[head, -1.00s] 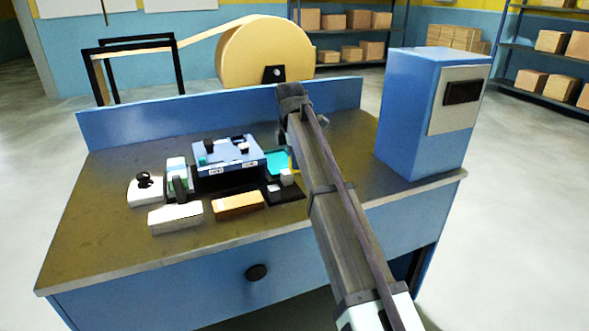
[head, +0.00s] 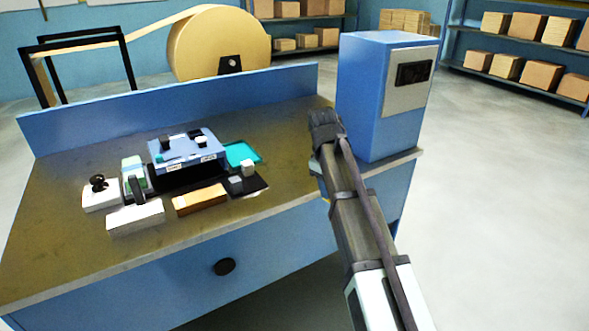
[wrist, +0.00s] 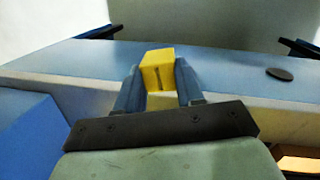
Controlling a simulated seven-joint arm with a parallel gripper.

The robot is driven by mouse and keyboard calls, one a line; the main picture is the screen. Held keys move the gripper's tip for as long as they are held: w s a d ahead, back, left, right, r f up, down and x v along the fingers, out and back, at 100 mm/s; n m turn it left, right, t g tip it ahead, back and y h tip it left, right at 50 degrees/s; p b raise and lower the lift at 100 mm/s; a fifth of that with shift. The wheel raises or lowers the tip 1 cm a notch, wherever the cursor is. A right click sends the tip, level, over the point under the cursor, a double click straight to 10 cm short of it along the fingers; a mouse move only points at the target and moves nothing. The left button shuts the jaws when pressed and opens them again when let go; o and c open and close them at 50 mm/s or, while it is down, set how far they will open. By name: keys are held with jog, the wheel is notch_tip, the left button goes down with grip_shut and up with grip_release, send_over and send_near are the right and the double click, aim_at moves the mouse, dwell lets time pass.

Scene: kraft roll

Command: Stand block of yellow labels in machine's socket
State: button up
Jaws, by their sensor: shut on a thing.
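The yellow block of labels (wrist: 157,72) is between the two fingers of my gripper (wrist: 159,88) in the wrist view, with the fingers against its sides. In the head view my arm's end is beside the blue cabinet, at the right end of the bench; the fingers and the yellow block are hidden there. The machine (head: 187,150), a low blue unit with dark and white parts on top, sits on the bench well left of my gripper. I cannot make out which opening is its socket.
The bench top (head: 70,205) has a white block (head: 135,218), an orange-brown block (head: 200,199), a teal tray (head: 243,153) and a black-knobbed white piece (head: 100,198). A tall blue cabinet (head: 365,100) stands at the right. Bare bench lies between machine and cabinet.

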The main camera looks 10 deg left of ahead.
jog(key=d+f+m, duration=0.3)
jog(key=d, duration=1.2)
jog(key=w+a+r+n, duration=0.35)
jog(key=w+a, duration=0.45)
jog(key=a, duration=0.5)
jog(key=w+a+r+n, duration=0.3)
jog(key=w+a+n, duration=0.3)
jog(key=a, duration=0.6)
jog(key=w+a+r+n, duration=0.1)
jog(key=a+r+n, duration=0.1)
jog(key=a, duration=0.8)
jog(key=w+a+r+n+y, duration=0.1)
jog(key=w+a+n, duration=0.1)
jog(key=a, duration=0.7)
jog(key=shift+a+r+t, duration=0.3)
jog(key=shift+a+r, duration=0.1)
jog(key=s+a+r+n, duration=0.1)
jog(key=a, duration=0.5)
jog(key=s+a+r+n, duration=0.1)
jog(key=a+n, duration=0.1)
jog(key=a, duration=0.5)
jog(key=s+a+r+n, duration=0.1)
jog(key=a+r+n, duration=0.1)
jog(key=a, duration=0.5)
jog(key=shift+s+a+y, duration=0.1)
jog(key=shift+y, duration=0.2)
jog(key=shift+s+a+f, duration=0.1)
jog(key=shift+a, duration=0.05)
jog(key=shift+f, duration=1.05)
jog(key=shift+f, duration=0.1)
